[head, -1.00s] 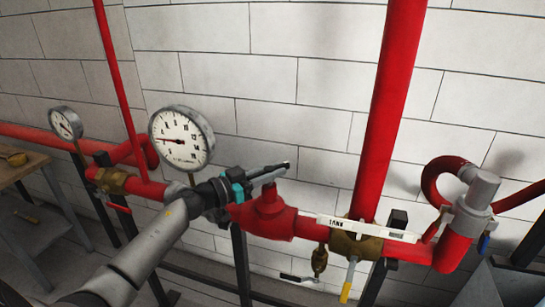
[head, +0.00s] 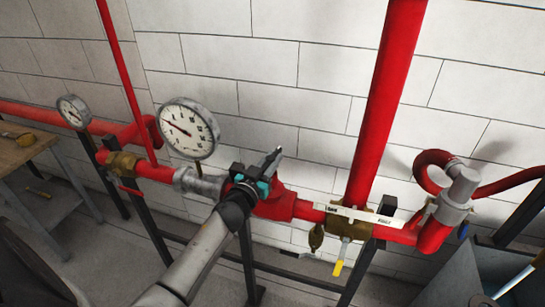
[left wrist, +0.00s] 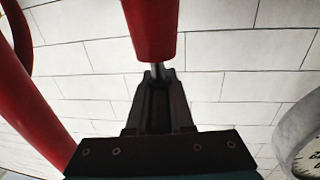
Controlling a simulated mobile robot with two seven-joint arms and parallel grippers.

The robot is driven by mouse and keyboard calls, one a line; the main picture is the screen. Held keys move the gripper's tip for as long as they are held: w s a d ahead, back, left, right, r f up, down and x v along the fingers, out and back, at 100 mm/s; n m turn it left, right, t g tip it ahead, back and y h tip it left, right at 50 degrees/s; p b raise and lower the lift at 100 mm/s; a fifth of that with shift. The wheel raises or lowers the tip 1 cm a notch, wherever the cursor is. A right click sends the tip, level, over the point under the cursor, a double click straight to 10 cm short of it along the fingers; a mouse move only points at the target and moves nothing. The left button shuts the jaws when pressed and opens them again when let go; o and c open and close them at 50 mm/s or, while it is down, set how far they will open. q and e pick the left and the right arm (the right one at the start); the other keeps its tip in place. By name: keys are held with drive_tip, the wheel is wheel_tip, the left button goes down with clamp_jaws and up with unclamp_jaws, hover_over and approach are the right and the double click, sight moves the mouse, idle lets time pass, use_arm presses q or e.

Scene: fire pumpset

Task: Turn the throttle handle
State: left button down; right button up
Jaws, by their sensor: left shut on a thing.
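In the head view my left gripper (head: 272,162) is beside the red valve body (head: 280,203) on the horizontal pipe. Its dark fingers point up and right. In the left wrist view the two fingers (left wrist: 156,85) are together around a thin grey stem (left wrist: 155,69), which I take for the throttle handle. The stem comes out of the end of a red cylinder (left wrist: 152,28). The fingers hide most of the handle. My right gripper is not in view.
A large gauge (head: 187,128) stands left of the gripper. A thick vertical red pipe (head: 388,100) and a brass valve (head: 346,226) stand to its right. A white tiled wall (head: 300,65) is behind. A wooden bench (head: 20,150) is at the left.

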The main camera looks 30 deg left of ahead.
use_arm(q)
drive_tip(key=shift+n+y, duration=0.4)
drive_tip(key=shift+y, duration=0.2)
drive_tip(key=c, duration=0.8)
unclamp_jaws()
drive_tip(key=shift+s, duration=0.1)
drive_tip(key=s+d, duration=0.2)
drive_tip(key=s, duration=1.3)
drive_tip(key=shift+b, duration=0.45)
drive_tip(key=shift+d, duration=0.1)
